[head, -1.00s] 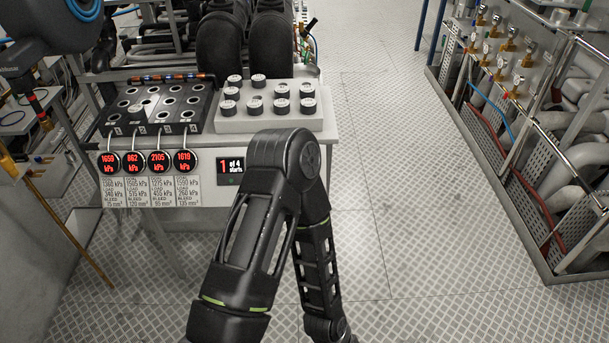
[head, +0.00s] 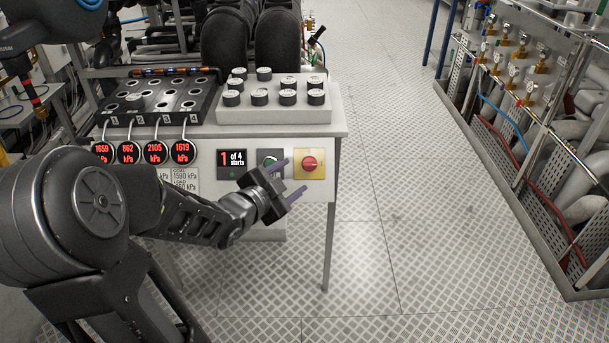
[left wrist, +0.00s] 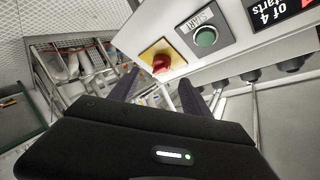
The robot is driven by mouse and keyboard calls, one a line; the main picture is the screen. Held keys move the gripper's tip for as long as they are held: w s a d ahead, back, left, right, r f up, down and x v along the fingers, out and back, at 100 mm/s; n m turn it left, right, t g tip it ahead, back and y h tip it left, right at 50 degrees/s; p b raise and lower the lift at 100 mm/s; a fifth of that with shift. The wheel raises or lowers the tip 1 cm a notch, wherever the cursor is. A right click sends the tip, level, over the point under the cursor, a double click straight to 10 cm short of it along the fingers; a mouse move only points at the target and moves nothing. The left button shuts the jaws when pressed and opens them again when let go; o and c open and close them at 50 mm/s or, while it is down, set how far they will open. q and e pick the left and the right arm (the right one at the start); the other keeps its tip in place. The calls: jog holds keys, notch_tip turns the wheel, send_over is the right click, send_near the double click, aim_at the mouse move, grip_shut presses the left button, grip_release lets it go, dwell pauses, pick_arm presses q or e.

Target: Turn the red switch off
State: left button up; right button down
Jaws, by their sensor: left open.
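The red switch (head: 309,164) is a round red knob on a yellow plate on the front panel of the grey bench. It also shows in the left wrist view (left wrist: 161,64), beyond the fingertips. My left gripper (head: 291,181) is open and empty, in front of the panel, a little left of and below the red switch in the head view. Its two dark purple fingers (left wrist: 158,92) are spread apart, and they do not appear to touch the switch. My right gripper does not show in either view.
A green button (left wrist: 205,37) sits on a grey plate beside the switch, partly behind my left gripper in the head view. A "1 of 4 starts" display (head: 231,163) is left of it. Black weights (head: 288,97) stand on the bench's grey block.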

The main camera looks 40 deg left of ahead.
aim_at(306, 166)
pick_arm(q)
jog(key=shift+a+r, duration=0.1)
jog(key=shift+b+x, duration=0.35)
jog(key=shift+x, duration=3.55)
jog(key=shift+c, duration=0.3)
grip_shut()
